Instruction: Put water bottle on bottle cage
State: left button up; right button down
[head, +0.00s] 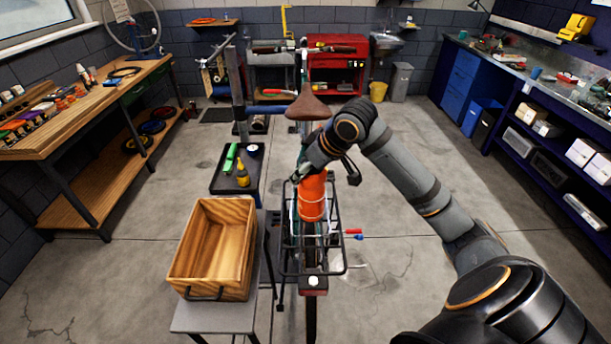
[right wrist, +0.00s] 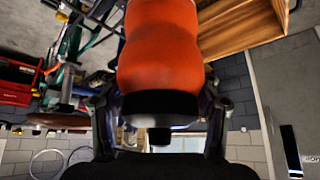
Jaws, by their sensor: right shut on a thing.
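The orange water bottle (head: 312,197) hangs over the rear rack of the bike, close to upright, below the saddle in the picture. In the right wrist view, the bottle (right wrist: 160,50) has a dark cap end turned toward my palm. My right gripper (head: 312,168) is shut on the bottle near that cap end; its fingers show on both sides in the right wrist view (right wrist: 158,108). The bottle cage cannot be made out; the bottle, arm and rack cover much of the bike frame. My left gripper is not in view.
The bike's brown saddle (head: 308,107) and black wire rack (head: 340,262) are close to the bottle. An empty wooden crate (head: 246,240) stands on a grey stand at the left. A dark tray (head: 225,185) holds a green item and a yellow bottle. Floor at the right is clear.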

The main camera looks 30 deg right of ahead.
jog(key=shift+w+f, duration=0.1)
jog(key=shift+f, duration=0.1)
jog(key=f+p, duration=0.1)
jog(key=f, duration=0.2)
jog(key=shift+w+d+f+p, duration=0.1)
jog(key=shift+w+p, duration=0.1)
jog(key=shift+p, duration=0.15)
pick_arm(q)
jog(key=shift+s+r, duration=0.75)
pick_arm(e)
jog(key=shift+f, duration=0.15)
jog(key=shift+f, duration=0.1)
jog(key=c, duration=0.7)
grip_release()
jog(key=shift+f, duration=0.1)
jog(key=o, duration=0.4)
